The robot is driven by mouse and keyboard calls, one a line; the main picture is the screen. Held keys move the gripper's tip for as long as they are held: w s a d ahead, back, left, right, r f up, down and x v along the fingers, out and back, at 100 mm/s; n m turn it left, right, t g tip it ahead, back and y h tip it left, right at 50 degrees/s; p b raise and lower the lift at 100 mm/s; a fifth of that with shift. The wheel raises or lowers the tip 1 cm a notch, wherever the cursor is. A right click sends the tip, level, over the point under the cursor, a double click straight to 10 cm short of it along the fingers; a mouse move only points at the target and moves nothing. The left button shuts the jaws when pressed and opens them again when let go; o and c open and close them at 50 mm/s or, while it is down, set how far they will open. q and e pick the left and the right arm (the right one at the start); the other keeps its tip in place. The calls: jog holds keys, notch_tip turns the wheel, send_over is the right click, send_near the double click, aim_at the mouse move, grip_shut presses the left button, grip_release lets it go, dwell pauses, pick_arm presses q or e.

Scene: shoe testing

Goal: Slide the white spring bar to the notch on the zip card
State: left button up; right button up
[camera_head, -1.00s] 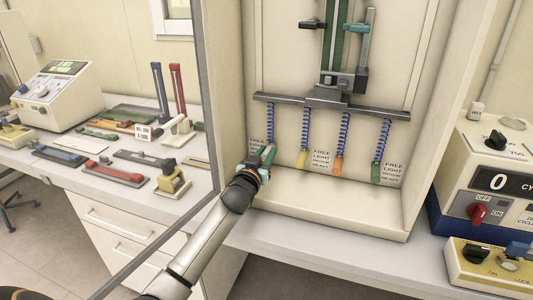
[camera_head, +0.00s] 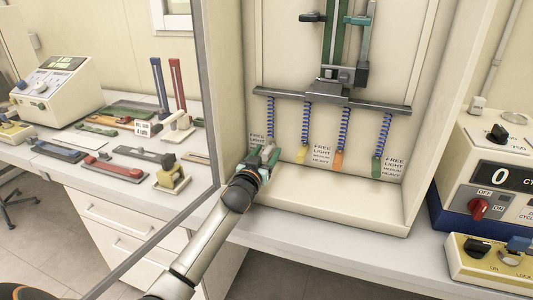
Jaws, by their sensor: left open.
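Blue coil springs hang from a grey crossbar (camera_head: 335,101) inside the cabinet. The leftmost spring (camera_head: 270,120) runs down to my left gripper (camera_head: 266,153), which is open around or right beside its lower end. The gripper covers that end, so a white bar there cannot be made out, nor whether the fingers touch it. A small printed card (camera_head: 257,139) shows partly behind and above the gripper; its lower part and any notch are hidden. I cannot tell whether it is the zip card. My right gripper is not in view.
Other springs end in a yellow bar (camera_head: 301,154), an orange bar (camera_head: 337,162) and a green bar (camera_head: 376,169), with printed cards beside them. The cabinet's left wall (camera_head: 230,90) is close to my arm. A counter box (camera_head: 495,180) stands at right.

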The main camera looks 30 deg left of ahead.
pick_arm(q)
jog(key=v, duration=1.2)
jog(key=shift+s, duration=0.3)
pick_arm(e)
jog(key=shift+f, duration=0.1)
